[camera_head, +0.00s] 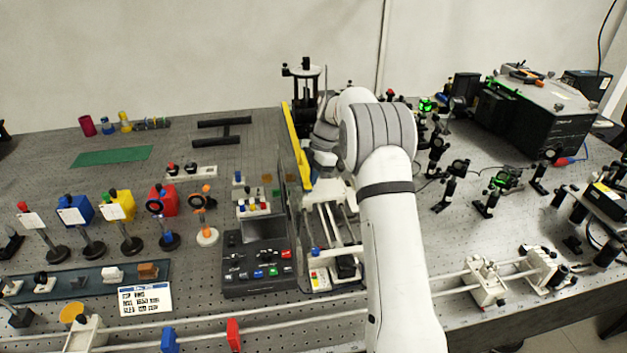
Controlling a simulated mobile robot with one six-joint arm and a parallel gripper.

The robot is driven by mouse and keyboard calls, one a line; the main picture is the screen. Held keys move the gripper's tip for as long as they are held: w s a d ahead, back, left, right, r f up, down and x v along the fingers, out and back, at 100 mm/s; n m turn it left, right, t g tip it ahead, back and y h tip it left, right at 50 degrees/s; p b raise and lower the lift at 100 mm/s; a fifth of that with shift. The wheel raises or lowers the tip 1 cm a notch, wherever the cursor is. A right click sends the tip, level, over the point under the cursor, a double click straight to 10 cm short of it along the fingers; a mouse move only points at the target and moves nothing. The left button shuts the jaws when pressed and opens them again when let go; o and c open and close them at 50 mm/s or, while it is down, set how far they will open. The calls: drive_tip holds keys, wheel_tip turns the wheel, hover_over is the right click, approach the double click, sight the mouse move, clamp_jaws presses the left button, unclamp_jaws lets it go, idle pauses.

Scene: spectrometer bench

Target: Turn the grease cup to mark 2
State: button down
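My white arm rises from the lower right of the head view and bends over the middle of the bench. My gripper (322,170) points down beside a yellow upright panel (296,147), above a rail-mounted apparatus (328,228). My own arm links cover much of it, and its fingertips do not show clearly. I cannot tell whether it is open or shut, or whether it touches anything. I cannot pick out the grease cup or its marks; they may be hidden behind my arm or too small to see.
A dark control box (258,262) with coloured buttons stands left of the apparatus. A black post assembly (305,82) stands behind my arm. Coloured filter stands fill the left, optics mounts and a large black instrument (540,115) the right.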

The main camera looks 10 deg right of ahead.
drive_tip(key=shift+d, duration=0.65)
drive_tip(key=shift+a, duration=0.3)
drive_tip(key=shift+a+f+m+b, duration=0.15)
drive_tip(key=shift+a+m+b, duration=0.15)
drive_tip(key=shift+b, duration=0.3)
drive_tip(key=m+t+b, duration=0.1)
drive_tip(key=m+b, duration=0.1)
drive_tip(key=m+t+b, duration=0.1)
drive_tip(key=m+b, duration=0.1)
drive_tip(key=b, duration=0.1)
drive_tip(key=shift+s+a+m+y, duration=0.1)
drive_tip(key=shift+s+m+y, duration=0.1)
drive_tip(key=shift+m+y, duration=0.15)
drive_tip(key=m+t+b, duration=0.1)
drive_tip(key=m+b, duration=0.1)
drive_tip(key=m+t+b, duration=0.1)
drive_tip(key=m+b, duration=0.1)
drive_tip(key=m, duration=0.1)
drive_tip(key=shift+s+a+m, duration=0.1)
drive_tip(key=shift+s+m, duration=0.05)
drive_tip(key=shift+m, duration=0.1)
drive_tip(key=shift+r+m+t+h+b, duration=0.1)
drive_tip(key=shift+m+t+h+b, duration=0.35)
drive_tip(key=shift+m, duration=0.65)
drive_tip(key=shift+r+m+t+h+b, duration=0.2)
drive_tip(key=shift+m+h, duration=0.3)
drive_tip(key=shift+m, duration=0.6)
drive_tip(key=shift+f, duration=0.1)
